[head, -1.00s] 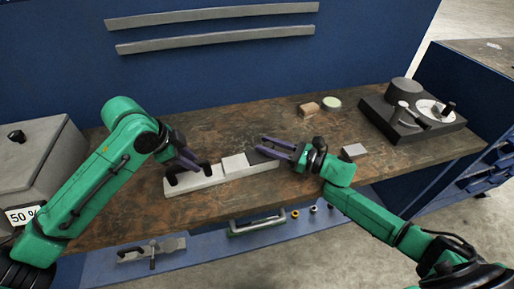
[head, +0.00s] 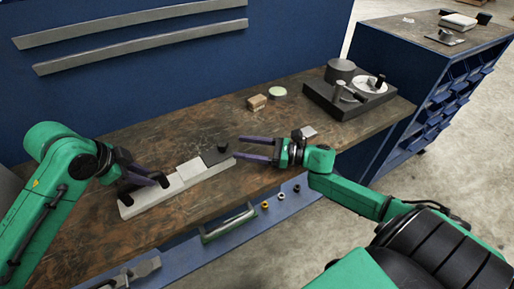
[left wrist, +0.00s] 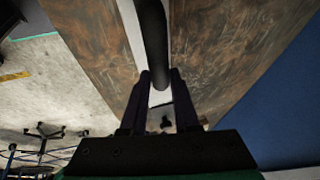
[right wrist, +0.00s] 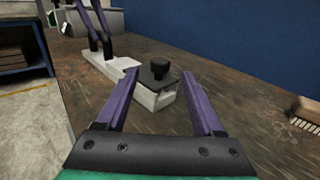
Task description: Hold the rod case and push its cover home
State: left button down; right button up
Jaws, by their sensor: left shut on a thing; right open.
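The rod case (head: 190,170) is a long pale bar lying slantwise on the bench. My left gripper (head: 137,181) is shut on a dark upright handle at its left end; the left wrist view shows the dark handle (left wrist: 152,45) between the fingers. The cover (head: 217,155) is a dark cap with a black knob at the right end of the case. In the right wrist view the cover (right wrist: 157,79) lies ahead between my open fingers. My right gripper (head: 238,148) is open and empty, its tips just right of the cover. I cannot tell whether a gap remains at the cover.
A small brown block (head: 257,102) and a round pale-green dish (head: 278,92) sit behind. A dark machine base (head: 345,100) stands at the back right. The bench's front edge runs close to the case.

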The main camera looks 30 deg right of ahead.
jog(key=v, duration=0.5)
pick_arm(q)
jog(key=c, duration=0.6)
grip_release()
